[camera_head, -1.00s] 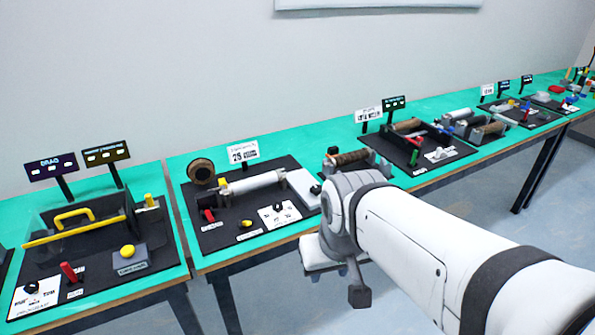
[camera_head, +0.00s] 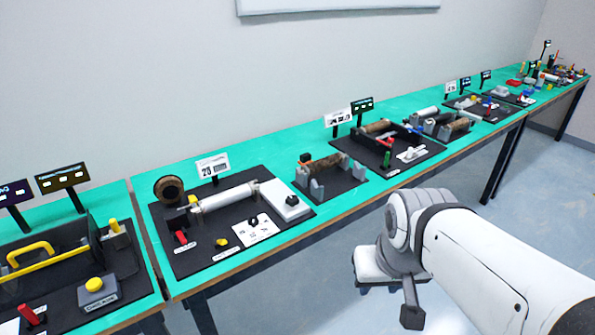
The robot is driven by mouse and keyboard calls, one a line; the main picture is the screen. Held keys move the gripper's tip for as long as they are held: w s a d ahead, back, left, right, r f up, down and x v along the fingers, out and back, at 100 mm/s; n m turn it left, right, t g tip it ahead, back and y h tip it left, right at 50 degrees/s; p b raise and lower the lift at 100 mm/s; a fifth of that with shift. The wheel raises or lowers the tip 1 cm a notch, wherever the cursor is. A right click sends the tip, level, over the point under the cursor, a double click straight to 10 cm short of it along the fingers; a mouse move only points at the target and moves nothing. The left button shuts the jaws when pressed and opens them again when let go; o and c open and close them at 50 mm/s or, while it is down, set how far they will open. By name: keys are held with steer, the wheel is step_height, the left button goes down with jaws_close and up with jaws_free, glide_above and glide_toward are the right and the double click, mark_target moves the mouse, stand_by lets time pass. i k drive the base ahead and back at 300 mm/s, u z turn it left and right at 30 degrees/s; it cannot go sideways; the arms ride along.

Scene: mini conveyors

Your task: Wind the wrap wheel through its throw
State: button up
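A brown round wheel (camera_head: 169,189) stands upright at the back left of a black station board (camera_head: 190,261). It is the most wheel-like part in view, but I cannot read a label naming it the wrap wheel. A pale roller (camera_head: 225,198) lies to its right on the same board. My gripper (camera_head: 390,287) is at the lower end of my white arm, in front of the table and well apart from the wheel. Its fingers are not clear enough to tell whether they are open or shut.
The green table (camera_head: 262,155) carries several other conveyor stations. A board with a yellow handle (camera_head: 30,252) is at the left. A brown roller unit (camera_head: 325,172) and a framed unit (camera_head: 385,133) are to the right. Open floor (camera_head: 305,290) lies in front of the table.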

mark_target(292, 200)
steer(key=u, duration=0.05)
steer(key=i, duration=1)
steer(key=z, duration=0.1)
